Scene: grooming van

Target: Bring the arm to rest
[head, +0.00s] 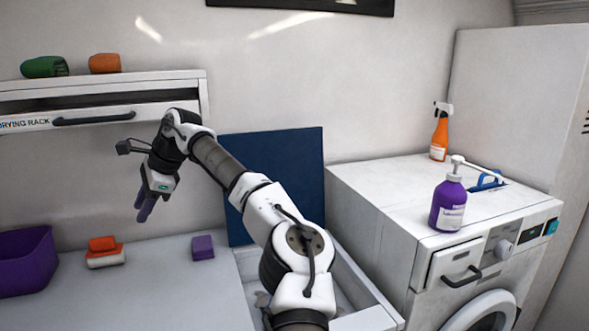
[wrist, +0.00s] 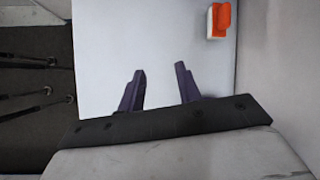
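My gripper (head: 143,207) hangs in the air at the left in the head view, its fingers pointing down in front of the drying rack (head: 206,96) and above the counter. In the wrist view my gripper (wrist: 161,82) shows two dark purple fingers standing apart with nothing between them. The white counter top (wrist: 100,45) lies beyond the fingertips. My arm reaches up from the lower middle of the head view and bends down at the wrist.
An orange-and-white item (head: 105,252), a purple block (head: 203,247) and a purple bin (head: 25,262) are on the counter. Rolled towels (head: 104,63) lie on the rack. A purple pump bottle (head: 448,205) and an orange spray bottle (head: 439,138) stand on the washer (head: 372,185) at right.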

